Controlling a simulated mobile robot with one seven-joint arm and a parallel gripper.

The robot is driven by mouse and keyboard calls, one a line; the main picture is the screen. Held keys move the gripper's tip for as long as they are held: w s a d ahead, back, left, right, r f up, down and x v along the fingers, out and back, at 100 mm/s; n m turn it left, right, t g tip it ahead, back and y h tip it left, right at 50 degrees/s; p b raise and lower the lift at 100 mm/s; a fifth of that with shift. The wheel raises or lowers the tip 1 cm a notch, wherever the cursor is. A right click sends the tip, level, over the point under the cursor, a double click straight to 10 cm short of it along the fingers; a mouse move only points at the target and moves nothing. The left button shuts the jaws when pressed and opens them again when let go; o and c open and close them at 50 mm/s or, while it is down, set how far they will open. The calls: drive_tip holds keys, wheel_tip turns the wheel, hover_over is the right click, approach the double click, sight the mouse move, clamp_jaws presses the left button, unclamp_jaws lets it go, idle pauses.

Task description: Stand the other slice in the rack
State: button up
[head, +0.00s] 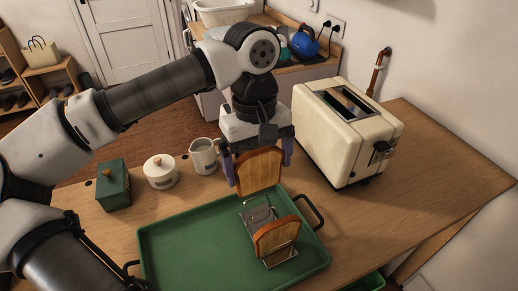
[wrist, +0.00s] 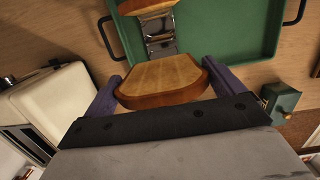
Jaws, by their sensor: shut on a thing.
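My gripper (head: 258,165) is shut on a toast slice (head: 260,172), held upright above the back end of the metal rack. The held slice (wrist: 160,78) fills the space between my two purple fingers in the wrist view. The rack (head: 258,218) stands on the green tray (head: 180,245); its wire loops show at the back. Another slice (head: 276,237) stands in the front part of the rack. The rack (wrist: 159,35) also shows beyond the held slice in the wrist view. I cannot tell whether the held slice touches the rack.
A cream toaster (head: 335,135) stands at the right of the tray. A white jug (head: 204,157), a lidded white pot (head: 161,171) and a green box (head: 113,188) line the table's back left. The tray's left part is clear.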

sight(259, 190)
drive_tip(key=shift+s+f+b, duration=0.15)
drive_tip(key=shift+f+b, duration=0.25)
drive_tip(key=shift+f, duration=0.25)
drive_tip(key=shift+f+b, duration=1)
drive_tip(key=shift+f, duration=0.7)
drive_tip(key=shift+f+b, duration=1.65)
drive_tip(key=o, duration=0.6)
drive_tip(key=shift+o, duration=0.2)
drive_tip(key=shift+r+p, duration=2.45)
drive_tip(key=shift+r, duration=1.65)
